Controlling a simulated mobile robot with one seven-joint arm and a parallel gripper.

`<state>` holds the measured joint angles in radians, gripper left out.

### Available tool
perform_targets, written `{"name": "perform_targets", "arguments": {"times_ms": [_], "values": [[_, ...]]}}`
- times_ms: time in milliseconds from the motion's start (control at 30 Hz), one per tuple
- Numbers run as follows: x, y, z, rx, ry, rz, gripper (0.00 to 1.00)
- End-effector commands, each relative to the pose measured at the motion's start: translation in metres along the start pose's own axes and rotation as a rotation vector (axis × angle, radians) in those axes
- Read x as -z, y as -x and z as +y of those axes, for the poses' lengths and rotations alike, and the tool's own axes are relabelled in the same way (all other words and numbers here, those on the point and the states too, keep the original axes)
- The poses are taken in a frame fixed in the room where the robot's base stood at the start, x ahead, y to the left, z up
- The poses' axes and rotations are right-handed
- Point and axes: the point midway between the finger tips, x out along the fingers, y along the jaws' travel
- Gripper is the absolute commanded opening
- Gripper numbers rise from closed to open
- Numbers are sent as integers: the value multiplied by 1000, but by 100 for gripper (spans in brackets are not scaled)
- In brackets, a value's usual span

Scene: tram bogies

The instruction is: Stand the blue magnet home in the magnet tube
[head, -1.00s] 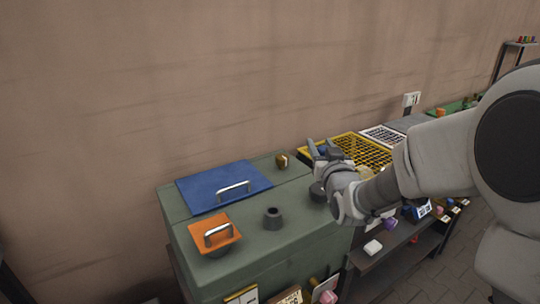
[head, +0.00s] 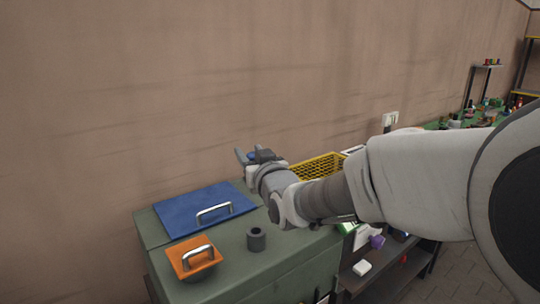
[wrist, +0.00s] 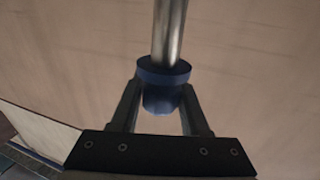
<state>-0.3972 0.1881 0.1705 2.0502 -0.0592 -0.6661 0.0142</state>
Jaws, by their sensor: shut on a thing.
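The blue magnet (wrist: 160,100) is between the two fingers of my gripper (wrist: 158,98) in the wrist view. It has a wide blue collar, and a bare metal rod runs from it to the top of the picture. In the head view my gripper (head: 257,156) is raised above the back right of the green cabinet, against the wall, with a bit of blue showing between its fingers. A dark grey hollow tube (head: 256,240), which looks like the magnet tube, stands upright on the cabinet top. My gripper is well above and behind it. The inside of the tube is dark.
The green cabinet (head: 230,275) carries a blue lid (head: 190,205) with a metal handle and an orange handled block (head: 194,262) left of the tube. A yellow grid basket (head: 320,166) lies behind my arm. My forearm hides the cabinet's right part.

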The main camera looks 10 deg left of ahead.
Motion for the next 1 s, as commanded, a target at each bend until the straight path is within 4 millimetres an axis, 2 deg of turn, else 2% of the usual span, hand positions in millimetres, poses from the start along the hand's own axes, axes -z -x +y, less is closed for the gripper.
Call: {"name": "perform_targets", "arguments": {"times_ms": [600, 1000], "values": [[-54, 0, 0, 0, 0, 1, 0], [-57, 0, 0, 0, 0, 2, 0]]}}
